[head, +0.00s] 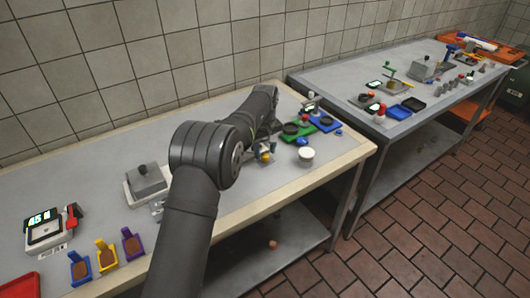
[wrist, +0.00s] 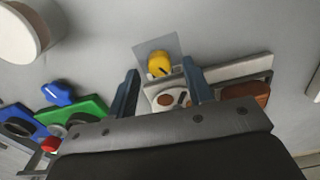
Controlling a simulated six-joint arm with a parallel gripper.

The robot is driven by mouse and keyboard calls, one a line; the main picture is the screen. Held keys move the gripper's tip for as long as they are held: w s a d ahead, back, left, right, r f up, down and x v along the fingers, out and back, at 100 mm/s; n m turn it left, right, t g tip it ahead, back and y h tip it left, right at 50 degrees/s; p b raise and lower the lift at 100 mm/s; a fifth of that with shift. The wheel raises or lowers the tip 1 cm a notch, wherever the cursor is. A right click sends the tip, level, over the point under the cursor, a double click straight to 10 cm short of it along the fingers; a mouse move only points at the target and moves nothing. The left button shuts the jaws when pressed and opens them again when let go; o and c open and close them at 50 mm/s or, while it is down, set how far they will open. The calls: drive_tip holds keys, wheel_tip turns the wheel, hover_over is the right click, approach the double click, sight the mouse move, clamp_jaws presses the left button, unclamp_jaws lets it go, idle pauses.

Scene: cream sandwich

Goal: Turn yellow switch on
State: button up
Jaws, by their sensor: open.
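The yellow switch (wrist: 159,64) is a round yellow knob with a dark mark on its face, set on a grey square plate (wrist: 143,49) in the wrist view. It also shows small in the head view (head: 266,157), close to my gripper. My gripper (wrist: 160,80) is open, with its two blue-grey fingers apart. The knob lies between and just beyond the fingertips in the wrist view. I cannot tell whether either finger touches it. In the head view my arm hides much of the area around the gripper.
A device with a white and brown face (wrist: 172,98) sits between and beside the fingers. A green base (wrist: 85,108) and a blue knob (wrist: 58,94) are at the left. A white round container (wrist: 22,32) stands at the upper left. A second table (head: 440,70) stands at the right.

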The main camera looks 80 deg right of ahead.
drive_tip(key=shift+f, duration=0.65)
drive_tip(key=c, duration=1)
drive_tip(key=shift+m, duration=0.4)
drive_tip(key=m, duration=0.5)
drive_tip(key=shift+m, duration=0.3)
drive_tip(key=m, duration=0.5)
drive_tip(key=shift+m, duration=0.4)
